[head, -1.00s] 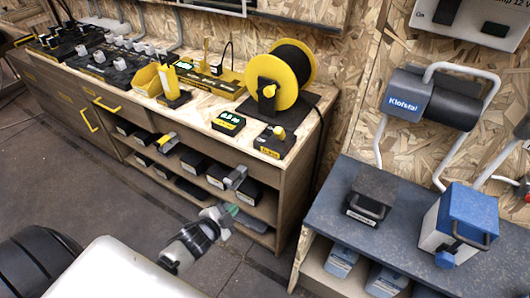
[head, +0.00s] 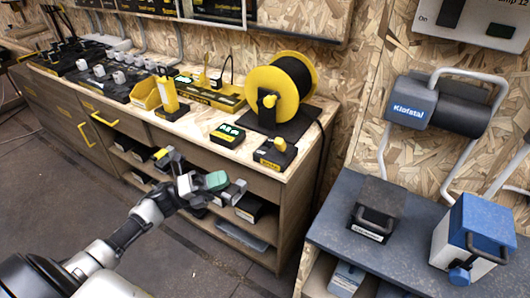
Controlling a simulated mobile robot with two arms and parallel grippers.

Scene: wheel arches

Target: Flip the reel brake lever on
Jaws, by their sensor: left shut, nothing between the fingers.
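A small black box (head: 269,158) with a yellow lever (head: 280,144) stands near the bench's front edge, in front of the cable reel (head: 266,78). Its label is too small to read, and I cannot tell whether the lever is on or off. The reel is yellow with black cable and has a black and yellow hub piece on its face. My left gripper (head: 216,181) is shut and empty, with greenish tips. It is in front of the bench, left of the lever box and lower in the picture, apart from it. My right gripper is not in view.
A black box with a display (head: 227,135) sits left of the lever box. A yellow bin (head: 150,96) stands further left. A blue-grey bench (head: 340,200) is at right.

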